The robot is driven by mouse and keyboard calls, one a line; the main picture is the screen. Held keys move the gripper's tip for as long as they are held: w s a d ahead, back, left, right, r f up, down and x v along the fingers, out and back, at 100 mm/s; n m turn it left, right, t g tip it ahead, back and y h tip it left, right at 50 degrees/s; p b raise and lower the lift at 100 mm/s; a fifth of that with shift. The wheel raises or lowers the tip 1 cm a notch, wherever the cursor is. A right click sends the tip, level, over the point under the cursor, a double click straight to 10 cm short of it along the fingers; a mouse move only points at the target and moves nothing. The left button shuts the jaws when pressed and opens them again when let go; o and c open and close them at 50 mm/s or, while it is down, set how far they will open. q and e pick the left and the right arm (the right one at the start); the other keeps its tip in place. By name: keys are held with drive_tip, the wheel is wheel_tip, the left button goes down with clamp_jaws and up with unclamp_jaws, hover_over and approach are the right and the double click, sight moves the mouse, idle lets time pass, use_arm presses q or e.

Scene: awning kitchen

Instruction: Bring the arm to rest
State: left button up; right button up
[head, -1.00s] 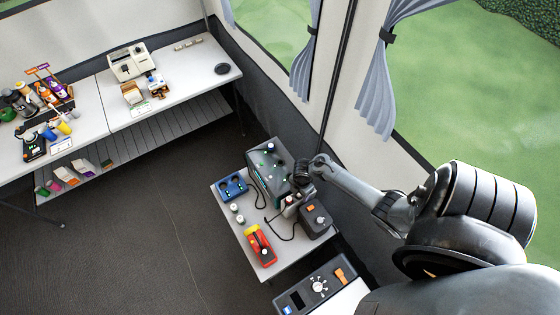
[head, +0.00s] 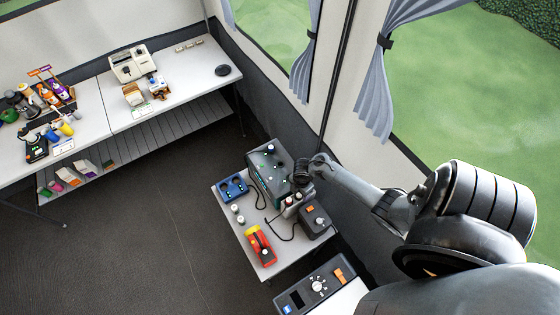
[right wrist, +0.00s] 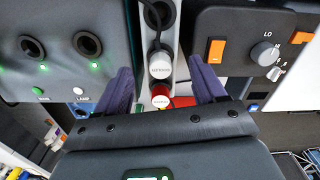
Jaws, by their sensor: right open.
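My right arm reaches in from the right in the head view, with its right gripper (head: 291,206) low over the small white table (head: 278,268). In the right wrist view the two dark bluish fingers of the right gripper (right wrist: 163,88) are open and spread apart. A white-capped cylinder (right wrist: 160,65) and a red, white-topped one (right wrist: 161,98) show in the gap between them. I cannot tell whether the fingers touch anything. My left gripper is not in view.
A grey-green socketed box (right wrist: 62,52) is left of the fingers. A dark box with an orange switch and knob (right wrist: 262,48) is right. A blue device (head: 233,187) and red-yellow device (head: 261,248) share the table. The floor (head: 160,240) left is clear.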

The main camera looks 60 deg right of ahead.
drive_tip(key=shift+r, duration=2.55)
